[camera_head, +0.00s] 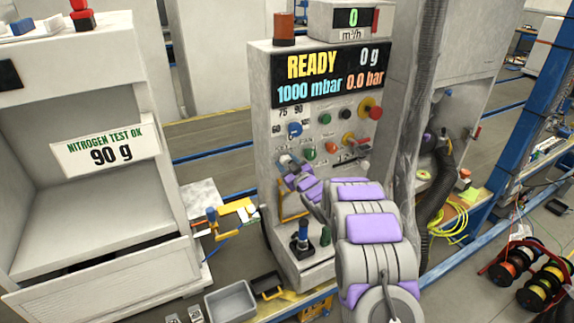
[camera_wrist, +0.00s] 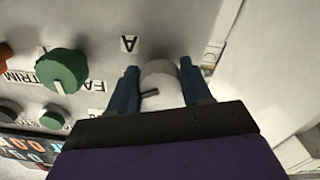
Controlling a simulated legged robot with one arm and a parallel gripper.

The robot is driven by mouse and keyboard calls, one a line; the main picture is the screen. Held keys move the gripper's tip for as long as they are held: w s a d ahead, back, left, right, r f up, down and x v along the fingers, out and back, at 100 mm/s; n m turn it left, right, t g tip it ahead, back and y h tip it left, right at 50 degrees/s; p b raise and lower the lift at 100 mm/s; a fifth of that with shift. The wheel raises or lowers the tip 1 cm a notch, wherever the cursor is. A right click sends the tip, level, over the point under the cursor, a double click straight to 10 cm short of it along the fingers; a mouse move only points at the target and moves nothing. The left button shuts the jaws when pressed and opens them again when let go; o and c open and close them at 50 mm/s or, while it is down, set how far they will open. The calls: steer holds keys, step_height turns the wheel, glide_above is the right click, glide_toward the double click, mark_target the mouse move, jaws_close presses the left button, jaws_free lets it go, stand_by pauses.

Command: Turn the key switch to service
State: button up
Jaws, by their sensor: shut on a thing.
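The grey control cabinet (camera_head: 262,120) stands in the middle of the head view, its display reading READY. My gripper (camera_head: 288,165) reaches its front at the lower left of the knobs and hides what it holds there. In the wrist view my gripper (camera_wrist: 160,76) has one blue-grey finger on each side of the key switch (camera_wrist: 158,72), a round pale grey part with a small dark bar. The fingers are shut on it. A label "A" lies beside it on the panel. The rest of its lettering is cut off or covered, so I cannot read its setting.
A green knob (camera_wrist: 62,70) marked TRIM is near the key switch. A red mushroom button (camera_head: 372,107) and a blue knob (camera_head: 295,129) are higher on the panel. A blue-topped lever (camera_head: 303,232) stands on the cabinet's lower ledge. A hose (camera_head: 443,180) hangs at right.

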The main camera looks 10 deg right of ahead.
steer(key=shift+f, duration=0.25)
steer(key=o, duration=0.8)
steer(key=shift+c, duration=0.2)
steer(key=shift+o, duration=1.2)
steer(key=shift+r, duration=0.15)
steer(key=p+v, duration=0.2)
steer(key=v, duration=1.5)
steer(key=shift+s+p, duration=0.15)
steer(key=shift+p, duration=0.15)
steer(key=shift+d, duration=0.1)
